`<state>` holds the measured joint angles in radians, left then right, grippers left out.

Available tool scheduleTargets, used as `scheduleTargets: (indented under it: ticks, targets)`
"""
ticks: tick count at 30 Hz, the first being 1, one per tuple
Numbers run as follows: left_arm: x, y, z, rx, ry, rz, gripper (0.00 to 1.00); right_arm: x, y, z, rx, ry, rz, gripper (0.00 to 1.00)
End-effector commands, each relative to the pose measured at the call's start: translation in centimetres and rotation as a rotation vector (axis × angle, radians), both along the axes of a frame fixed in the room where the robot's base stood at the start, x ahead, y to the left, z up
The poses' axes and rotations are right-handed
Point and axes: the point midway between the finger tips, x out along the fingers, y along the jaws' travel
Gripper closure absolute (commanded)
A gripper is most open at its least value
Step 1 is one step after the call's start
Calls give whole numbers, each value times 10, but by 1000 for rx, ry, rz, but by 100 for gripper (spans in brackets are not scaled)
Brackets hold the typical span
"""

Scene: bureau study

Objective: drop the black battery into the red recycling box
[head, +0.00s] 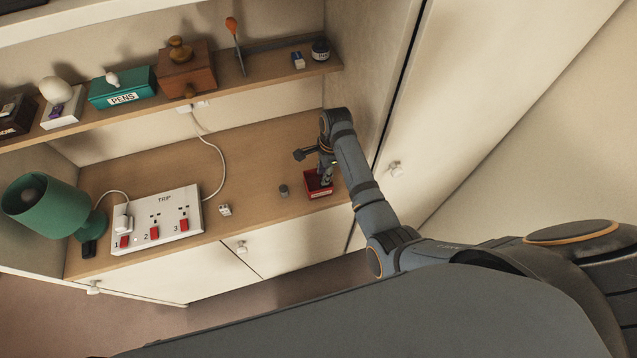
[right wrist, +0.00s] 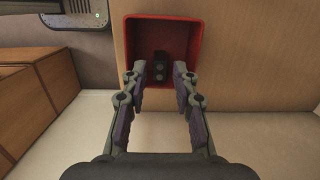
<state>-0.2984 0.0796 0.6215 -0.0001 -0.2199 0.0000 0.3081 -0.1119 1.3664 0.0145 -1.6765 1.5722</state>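The red recycling box (head: 312,194) stands near the front right of the desk. My right gripper (head: 326,178) is over it, with its fingers pointing down. In the right wrist view the red box (right wrist: 194,45) is open toward me, with a small black thing (right wrist: 159,70) with round marks inside. It looks like the black battery, but I cannot be sure. My right gripper (right wrist: 158,76) is open there, with clear gaps between the black thing and both fingertips. My left gripper is not in view.
A small dark cylinder (head: 283,190) stands left of the box, and a small white cube-like thing (head: 225,210) lies farther left. A white switch panel (head: 160,222) and a green lamp (head: 45,205) are at the left. A loaded shelf (head: 220,87) hangs above.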

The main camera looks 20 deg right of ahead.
Motion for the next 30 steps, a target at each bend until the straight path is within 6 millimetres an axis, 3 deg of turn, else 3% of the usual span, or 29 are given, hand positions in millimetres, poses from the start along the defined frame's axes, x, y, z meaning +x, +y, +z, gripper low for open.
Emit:
scheduleTargets:
  ticks: [11,22,30]
  targets:
    - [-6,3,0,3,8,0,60,1,0,2,0,-1,0,58]
    - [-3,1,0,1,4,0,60,1,-8,63,-1,-2,0,58]
    - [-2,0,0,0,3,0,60,0,-9,75,-1,0,0,58]
